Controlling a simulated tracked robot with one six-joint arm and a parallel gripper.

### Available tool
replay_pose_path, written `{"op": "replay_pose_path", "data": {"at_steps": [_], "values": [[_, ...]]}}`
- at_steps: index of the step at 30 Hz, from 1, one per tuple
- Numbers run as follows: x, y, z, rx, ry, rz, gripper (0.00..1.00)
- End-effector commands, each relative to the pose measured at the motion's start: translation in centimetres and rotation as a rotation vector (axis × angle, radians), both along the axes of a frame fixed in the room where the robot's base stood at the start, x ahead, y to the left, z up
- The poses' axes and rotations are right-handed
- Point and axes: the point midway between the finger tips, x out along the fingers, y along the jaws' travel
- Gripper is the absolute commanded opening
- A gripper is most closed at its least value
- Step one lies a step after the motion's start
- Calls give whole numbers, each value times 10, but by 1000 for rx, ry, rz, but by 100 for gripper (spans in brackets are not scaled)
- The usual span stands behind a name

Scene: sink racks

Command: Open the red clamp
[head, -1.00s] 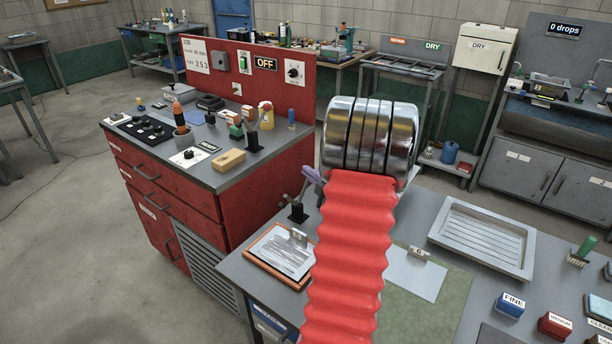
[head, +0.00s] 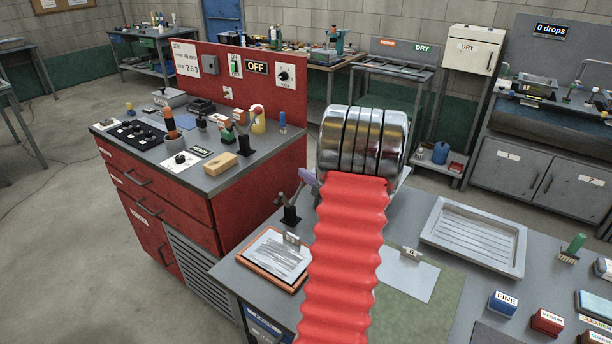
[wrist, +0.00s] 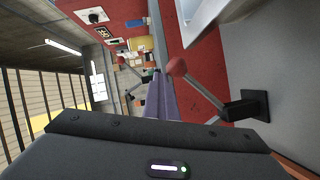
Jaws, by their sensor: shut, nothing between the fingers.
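The red clamp shows in the wrist view as a red ball knob (wrist: 178,67) on a grey lever that runs to a black base on the grey table. In the head view, a clamp with a black base (head: 291,214) and grey lever stands near the table's left edge; its red knob is not clear there. My gripper (wrist: 161,76) is shut and empty, with purple-grey fingers. The knob appears just right of the fingertips in the wrist view; I cannot tell whether they touch. In the head view only a sliver of my gripper (head: 308,178) shows beside my wrist.
A framed sheet (head: 273,258) and a clipboard (head: 408,275) lie on the grey table, with a ridged tray (head: 474,237) at right. The red cabinet (head: 185,200) stands close on the left; another clamp (head: 251,146) is on its top.

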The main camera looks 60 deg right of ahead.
Motion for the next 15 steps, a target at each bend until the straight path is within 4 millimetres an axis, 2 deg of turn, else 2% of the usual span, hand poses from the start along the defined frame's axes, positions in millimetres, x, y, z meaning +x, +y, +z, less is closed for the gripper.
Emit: {"op": "replay_pose_path", "data": {"at_steps": [5,15], "values": [[0,3,4,2,2,-3,0],[8,24,32,-1,0,3,0]]}}
